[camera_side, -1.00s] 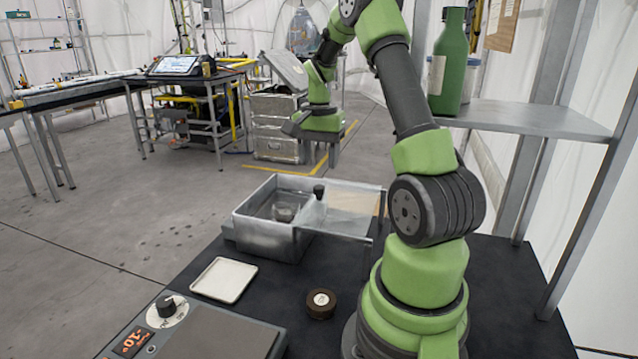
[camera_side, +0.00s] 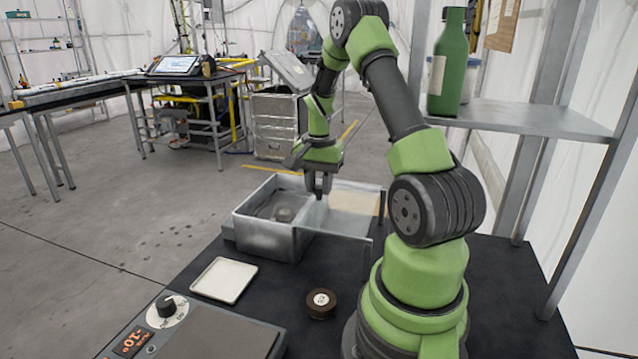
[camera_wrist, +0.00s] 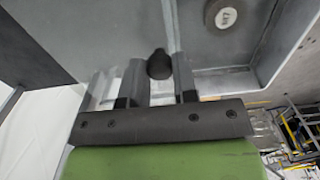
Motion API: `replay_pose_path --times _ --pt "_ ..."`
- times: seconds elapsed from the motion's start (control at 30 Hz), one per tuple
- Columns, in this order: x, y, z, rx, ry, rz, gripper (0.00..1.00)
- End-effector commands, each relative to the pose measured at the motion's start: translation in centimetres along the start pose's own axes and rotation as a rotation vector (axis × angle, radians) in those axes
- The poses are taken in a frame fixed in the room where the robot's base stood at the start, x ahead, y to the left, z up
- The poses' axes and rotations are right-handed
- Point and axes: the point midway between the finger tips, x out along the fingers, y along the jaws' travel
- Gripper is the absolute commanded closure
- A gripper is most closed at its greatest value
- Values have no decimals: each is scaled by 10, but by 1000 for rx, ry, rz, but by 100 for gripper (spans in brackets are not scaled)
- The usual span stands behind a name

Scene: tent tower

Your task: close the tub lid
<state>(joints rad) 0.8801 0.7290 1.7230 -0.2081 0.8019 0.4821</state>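The grey metal tub (camera_side: 268,238) stands on the black bench, its left part uncovered. Its clear lid (camera_side: 355,201) extends to the right, past the tub's right wall. My gripper (camera_side: 319,190) points down over the lid's left end. In the wrist view, my gripper (camera_wrist: 157,78) is open, with one finger on each side of the knob and a gap on both sides. I cannot tell whether the fingertips are low enough to grip.
A round labelled jar (camera_wrist: 226,15) sits inside the tub. A white tray (camera_side: 224,280), a dark round puck (camera_side: 320,303) and a hotplate (camera_side: 200,335) are on the bench in front. A shelf (camera_side: 530,119) with a green bottle (camera_side: 447,65) stands at right.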

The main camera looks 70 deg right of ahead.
Motion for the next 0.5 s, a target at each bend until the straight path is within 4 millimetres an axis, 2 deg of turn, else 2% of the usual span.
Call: replay_pose_path --times 0.17,0.27,0.5 --pt "0 -6 -1 -3 2 -1 100" --pt "0 -21 -1 -6 2 -1 100" --pt "1 -70 -2 -6 4 -1 100"
